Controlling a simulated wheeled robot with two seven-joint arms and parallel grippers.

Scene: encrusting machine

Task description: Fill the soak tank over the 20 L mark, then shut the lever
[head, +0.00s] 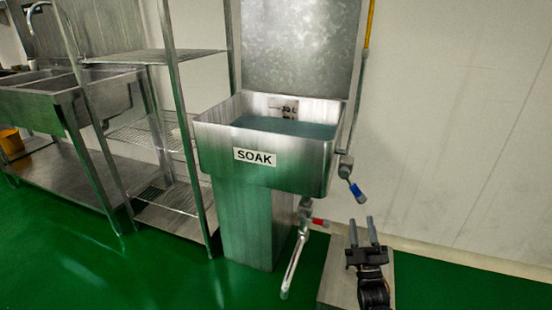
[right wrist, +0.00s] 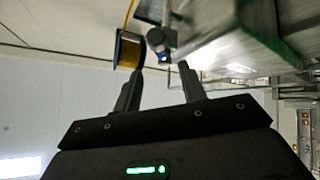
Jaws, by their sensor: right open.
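The steel soak tank (head: 215,135), labelled SOAK, holds blue-green water (head: 285,127). Dark level marks (head: 287,107) show on its back inner wall, with the water surface just below them; the figures are too blurred to read surely. A blue-tipped lever (head: 357,193) hangs slanting down to the right from a valve at the tank's right side. My right gripper (head: 362,221) is open and empty, below the lever and apart from it. In the right wrist view, the open fingers (right wrist: 161,70) point toward a grey valve part (right wrist: 156,40) with a blue piece. My left gripper is out of view.
A red-handled tap (head: 319,222) with a long spout sits low under the tank. A yellow hose (head: 368,25) runs down the wall; a reel (right wrist: 128,50) shows in the wrist view. Wire shelves (head: 150,135) and a sink bench stand left. Green floor is clear in front.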

